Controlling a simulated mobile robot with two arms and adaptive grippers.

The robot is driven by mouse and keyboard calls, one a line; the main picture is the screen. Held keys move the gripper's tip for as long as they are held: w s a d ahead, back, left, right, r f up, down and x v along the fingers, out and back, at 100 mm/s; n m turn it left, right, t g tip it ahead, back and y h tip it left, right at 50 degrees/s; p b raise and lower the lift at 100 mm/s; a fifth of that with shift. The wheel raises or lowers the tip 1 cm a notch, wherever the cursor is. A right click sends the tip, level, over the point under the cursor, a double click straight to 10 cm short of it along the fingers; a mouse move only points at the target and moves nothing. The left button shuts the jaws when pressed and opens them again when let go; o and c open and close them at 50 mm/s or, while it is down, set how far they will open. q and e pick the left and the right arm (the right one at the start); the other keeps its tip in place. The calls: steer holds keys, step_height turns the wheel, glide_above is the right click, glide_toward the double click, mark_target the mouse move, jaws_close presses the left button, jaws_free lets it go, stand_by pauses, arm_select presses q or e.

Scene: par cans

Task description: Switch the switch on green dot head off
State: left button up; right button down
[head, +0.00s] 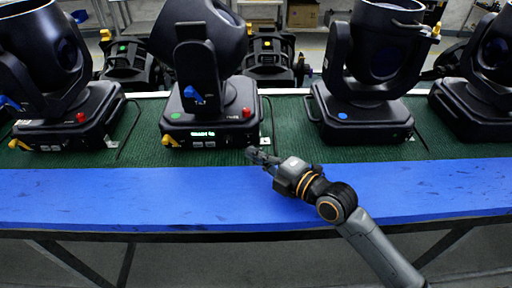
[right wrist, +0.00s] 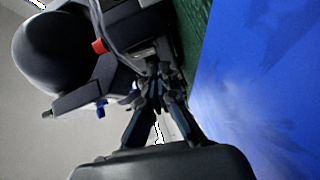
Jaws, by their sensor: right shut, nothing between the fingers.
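The green dot head (head: 192,112) is a black moving-head light, second from the left in the head view. A green dot (head: 176,116) and a lit green display (head: 203,133) are on its base. A red knob (head: 246,112) sits at the base's right corner and also shows in the right wrist view (right wrist: 99,46). My right gripper (head: 253,153) is shut and empty, in front of the base's right front corner. In the right wrist view its fingertips (right wrist: 155,70) are close to the base's front face. Whether they touch it, I cannot tell. My left gripper is out of view.
A blue-edged table (head: 120,195) with a green mat (head: 285,125) carries the heads. A blue dot head (head: 362,112) stands to the right, another head (head: 68,118) to the left, and one at the far right (head: 475,105). Bare mat lies between them.

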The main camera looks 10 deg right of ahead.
steer(key=shift+w+d+f, duration=0.1)
steer(key=shift+w+d, duration=0.1)
steer(key=shift+w, duration=0.55)
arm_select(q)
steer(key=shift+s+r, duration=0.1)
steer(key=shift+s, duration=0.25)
arm_select(e)
steer(key=shift+w+f+b, duration=0.15)
steer(key=shift+f+b, duration=0.1)
steer(key=shift+b, duration=0.05)
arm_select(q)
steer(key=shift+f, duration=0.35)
arm_select(e)
steer(key=shift+w+r, duration=0.1)
